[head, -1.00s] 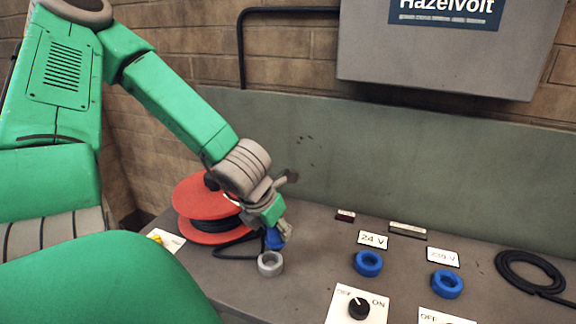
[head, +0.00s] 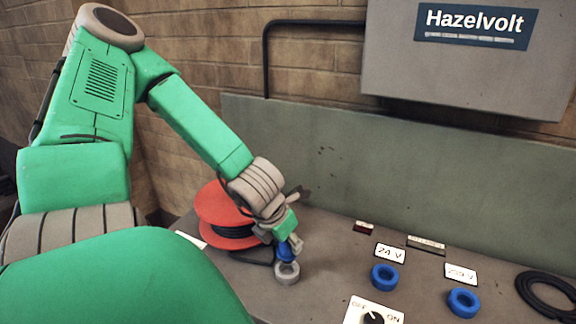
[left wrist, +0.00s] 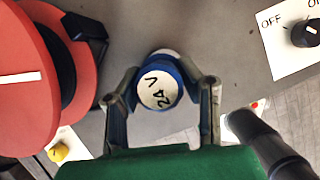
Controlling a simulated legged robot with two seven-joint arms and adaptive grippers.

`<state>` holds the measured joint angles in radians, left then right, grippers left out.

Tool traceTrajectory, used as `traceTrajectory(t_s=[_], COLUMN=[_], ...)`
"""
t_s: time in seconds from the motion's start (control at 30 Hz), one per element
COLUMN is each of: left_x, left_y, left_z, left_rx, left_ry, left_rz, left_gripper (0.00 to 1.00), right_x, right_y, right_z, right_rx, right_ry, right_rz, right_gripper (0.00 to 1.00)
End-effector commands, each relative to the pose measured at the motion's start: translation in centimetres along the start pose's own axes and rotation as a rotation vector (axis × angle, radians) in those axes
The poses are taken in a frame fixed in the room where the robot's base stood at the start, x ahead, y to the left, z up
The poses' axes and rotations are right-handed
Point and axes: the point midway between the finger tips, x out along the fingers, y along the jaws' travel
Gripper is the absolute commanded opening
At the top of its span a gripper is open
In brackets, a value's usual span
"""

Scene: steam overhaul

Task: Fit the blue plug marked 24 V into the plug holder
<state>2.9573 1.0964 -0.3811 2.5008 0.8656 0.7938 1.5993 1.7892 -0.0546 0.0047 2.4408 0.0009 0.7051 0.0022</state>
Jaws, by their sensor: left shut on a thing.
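The blue plug (left wrist: 160,88) shows its white end face, marked 24 V, in the left wrist view. My left gripper (left wrist: 166,100) is shut on it, one finger on each side. In the head view the gripper (head: 289,240) points down and the blue plug (head: 284,252) shows below its fingers. A grey, ring-shaped plug holder (head: 287,274) stands on the bench right under the plug. The plug's lower end is at or just above the holder's rim; I cannot tell whether it is inside. My right gripper is not in view.
A red cable reel (head: 222,212) stands close left of the gripper. To the right are blue ring sockets by the 24 V label (head: 389,252) and another voltage label (head: 461,273), an OFF/ON knob (head: 373,317) and a black cable coil (head: 548,292). A grey Hazelvolt box (head: 465,65) hangs behind.

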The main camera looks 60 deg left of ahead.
Motion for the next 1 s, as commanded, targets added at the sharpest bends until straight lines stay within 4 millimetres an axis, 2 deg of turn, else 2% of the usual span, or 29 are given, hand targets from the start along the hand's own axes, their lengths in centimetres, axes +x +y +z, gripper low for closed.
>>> traceTrajectory(t_s=[1.0], left_x=[2.5], left_y=[0.0], left_z=[-1.0], left_rx=[0.0], left_ry=[-0.001], left_rz=[-0.001], left_gripper=[0.0], right_x=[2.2], right_y=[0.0], right_z=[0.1], right_rx=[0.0], right_ry=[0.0], right_rz=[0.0], right_gripper=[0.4])
